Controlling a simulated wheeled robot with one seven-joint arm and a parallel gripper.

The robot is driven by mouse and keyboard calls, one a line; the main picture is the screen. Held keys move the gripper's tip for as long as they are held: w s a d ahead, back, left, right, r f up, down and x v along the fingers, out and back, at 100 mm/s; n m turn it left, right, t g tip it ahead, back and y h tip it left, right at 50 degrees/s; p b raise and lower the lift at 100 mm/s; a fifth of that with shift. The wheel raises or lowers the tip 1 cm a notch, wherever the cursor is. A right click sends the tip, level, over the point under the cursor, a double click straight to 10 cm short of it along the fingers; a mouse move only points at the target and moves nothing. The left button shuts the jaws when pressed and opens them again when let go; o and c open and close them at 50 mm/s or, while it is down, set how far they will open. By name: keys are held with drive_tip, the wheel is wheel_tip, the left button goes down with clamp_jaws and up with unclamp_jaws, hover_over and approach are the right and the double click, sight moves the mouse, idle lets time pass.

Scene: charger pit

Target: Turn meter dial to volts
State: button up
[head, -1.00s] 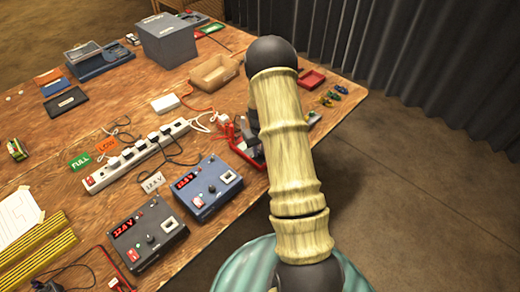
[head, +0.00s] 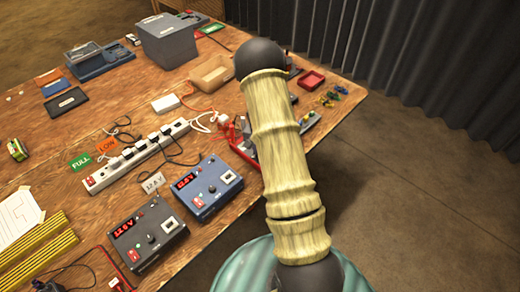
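I cannot make out a meter with a dial for certain. A dark device with red parts and leads (head: 241,145) lies near the table's right side, partly hidden behind my arm. Two boxes with lit red displays, knobs and red switches sit at the front: a blue one (head: 208,188) and a dark grey one (head: 148,233). My arm crosses the right part of the table and hides what is behind it. My gripper does not show; it is hidden by the arm.
A white power strip (head: 137,155) with several plugs lies left of the blue box. A cardboard tray (head: 212,75), a grey bin (head: 168,40) and a red tray (head: 311,79) stand farther back. Several small coloured clips (head: 328,97) lie near the right edge. Bare floor lies right of the table.

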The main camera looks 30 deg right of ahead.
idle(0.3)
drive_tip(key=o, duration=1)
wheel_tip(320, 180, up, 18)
drive_tip(key=b, duration=0.1)
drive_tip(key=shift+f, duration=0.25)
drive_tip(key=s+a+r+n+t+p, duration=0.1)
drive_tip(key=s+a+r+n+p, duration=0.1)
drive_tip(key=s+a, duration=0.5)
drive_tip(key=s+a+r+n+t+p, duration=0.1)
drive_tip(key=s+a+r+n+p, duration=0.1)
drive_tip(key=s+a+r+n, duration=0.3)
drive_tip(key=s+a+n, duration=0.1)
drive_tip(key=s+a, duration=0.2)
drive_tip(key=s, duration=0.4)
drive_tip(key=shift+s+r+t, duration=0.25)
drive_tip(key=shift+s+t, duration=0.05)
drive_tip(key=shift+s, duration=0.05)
